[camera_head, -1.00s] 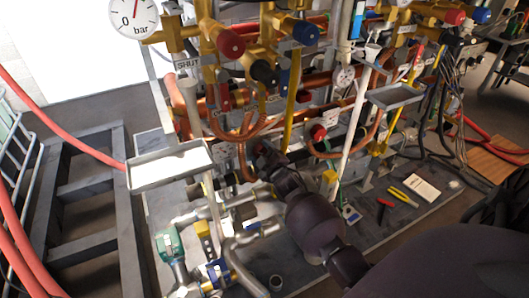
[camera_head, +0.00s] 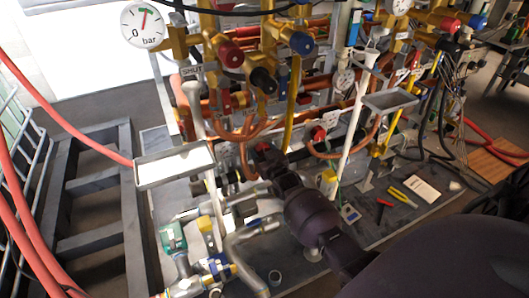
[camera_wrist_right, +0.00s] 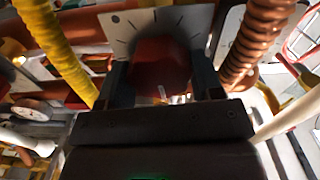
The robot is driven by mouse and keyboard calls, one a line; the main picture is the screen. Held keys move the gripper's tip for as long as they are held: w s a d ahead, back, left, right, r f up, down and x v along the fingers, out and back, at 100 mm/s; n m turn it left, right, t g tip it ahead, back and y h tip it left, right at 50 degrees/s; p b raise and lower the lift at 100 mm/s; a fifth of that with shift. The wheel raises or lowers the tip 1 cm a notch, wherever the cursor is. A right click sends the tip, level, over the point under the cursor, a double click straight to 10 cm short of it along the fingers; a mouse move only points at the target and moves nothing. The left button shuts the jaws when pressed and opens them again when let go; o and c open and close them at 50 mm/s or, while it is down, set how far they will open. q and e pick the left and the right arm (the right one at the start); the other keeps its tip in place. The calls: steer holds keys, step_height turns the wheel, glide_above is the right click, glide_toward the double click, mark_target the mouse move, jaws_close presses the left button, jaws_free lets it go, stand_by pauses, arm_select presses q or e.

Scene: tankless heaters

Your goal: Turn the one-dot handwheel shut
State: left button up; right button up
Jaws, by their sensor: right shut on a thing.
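In the right wrist view, a dark red handwheel (camera_wrist_right: 160,66) sits between the two fingers of my right gripper (camera_wrist_right: 163,88), which is shut on it. A pale plate (camera_wrist_right: 196,20) with black tick marks and one dark dot stands behind the wheel. A small light mark shows on the wheel's lower face. In the head view my right gripper (camera_head: 266,157) reaches in among the lower pipes, and the wheel is mostly hidden by it. My left gripper is in neither current view.
A yellow ribbed hose (camera_wrist_right: 58,45) and a copper corrugated hose (camera_wrist_right: 254,45) flank the gripper. A grey tray (camera_head: 177,165), a white upright pipe (camera_head: 355,125) and another red handwheel (camera_head: 318,134) stand nearby. Pliers (camera_head: 402,197) lie on the grey base at right.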

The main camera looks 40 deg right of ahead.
steer(key=shift+m, duration=0.4)
steer(key=o, duration=0.7)
steer(key=shift+c, duration=0.2)
steer(key=p+v, duration=0.2)
steer(key=v, duration=0.9)
steer(key=shift+p, duration=0.3)
steer(key=shift+d+f, duration=0.1)
